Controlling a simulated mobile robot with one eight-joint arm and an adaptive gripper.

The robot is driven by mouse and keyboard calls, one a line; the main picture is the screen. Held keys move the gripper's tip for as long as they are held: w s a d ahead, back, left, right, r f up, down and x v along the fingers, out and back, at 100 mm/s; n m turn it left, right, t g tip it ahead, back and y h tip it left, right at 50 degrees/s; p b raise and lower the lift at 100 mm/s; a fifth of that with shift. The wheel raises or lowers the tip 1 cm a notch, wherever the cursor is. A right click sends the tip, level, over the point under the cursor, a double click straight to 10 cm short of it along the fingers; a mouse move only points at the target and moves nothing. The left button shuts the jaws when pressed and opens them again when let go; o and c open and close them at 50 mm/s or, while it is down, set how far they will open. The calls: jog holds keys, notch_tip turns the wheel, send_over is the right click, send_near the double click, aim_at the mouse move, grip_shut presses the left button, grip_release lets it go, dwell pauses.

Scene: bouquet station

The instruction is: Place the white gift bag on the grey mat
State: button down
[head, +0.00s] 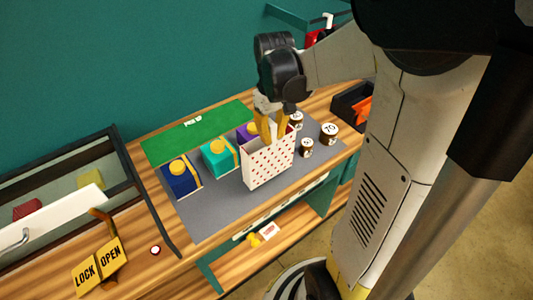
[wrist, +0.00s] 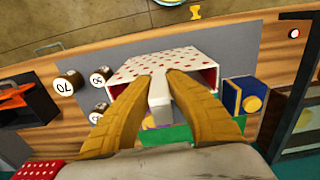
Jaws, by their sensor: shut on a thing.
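The white gift bag (head: 268,162) with red dots stands upright over the front part of the grey mat (head: 208,214). My gripper (head: 270,132) is above it, its yellow fingers reaching down at the bag's top. In the wrist view the fingers (wrist: 163,80) close on a pale upright piece at the top of the bag (wrist: 165,62). The bag's base looks at or very near the mat; I cannot tell whether it touches. The fingers and the bag's far side hide part of the mat (wrist: 125,50).
Blue (head: 180,182), teal (head: 217,160) and purple (head: 243,134) boxes stand left of and behind the bag. Numbered jars (head: 330,133) stand to its right. A black bin (head: 345,112) is at the right end. A framed case (head: 125,190) and lock/open sign (head: 98,268) are left.

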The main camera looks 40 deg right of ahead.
aim_at(268, 152)
jog(key=shift+s+a+f, duration=0.3)
jog(key=shift+a+f, duration=0.25)
jog(key=shift+a, duration=0.3)
jog(key=shift+f+b, duration=0.55)
jog(key=shift+f, duration=1.45)
jog(key=shift+f, duration=0.2)
jog(key=c, duration=1.5)
grip_release()
jog(key=shift+o, duration=0.2)
jog(key=shift+r, duration=0.1)
